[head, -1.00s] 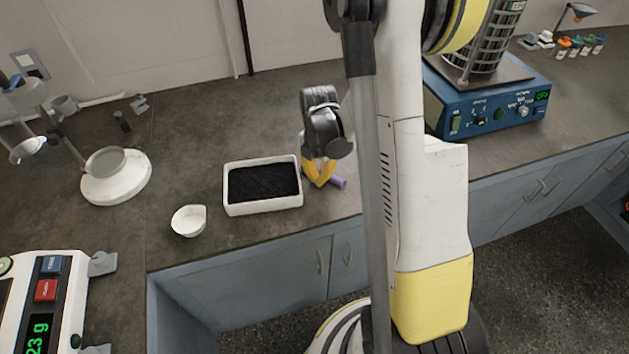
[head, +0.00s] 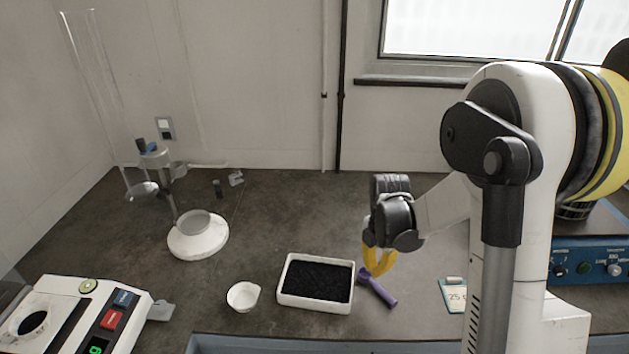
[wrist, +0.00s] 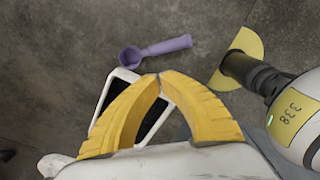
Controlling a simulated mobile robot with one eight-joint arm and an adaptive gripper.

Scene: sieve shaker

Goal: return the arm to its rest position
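My gripper (head: 378,275) hangs fingers down beside the right end of the white tray, close to the purple scoop (head: 383,294) in the head view. In the wrist view its yellow fingers (wrist: 160,76) meet at their tips, with nothing visible between them. The purple scoop (wrist: 165,47) lies on the bench beyond the fingertips, apart from them in that view. My arm is bent, with its upper parts filling the right side of the head view.
The white tray (head: 285,297) of dark grains stands left of the scoop, with a small white bowl (head: 243,296) beside it. A balance (head: 128,312) is at front left, a white-based stand (head: 198,242) behind. A blue shaker base (head: 590,258) is at right, partly behind my arm.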

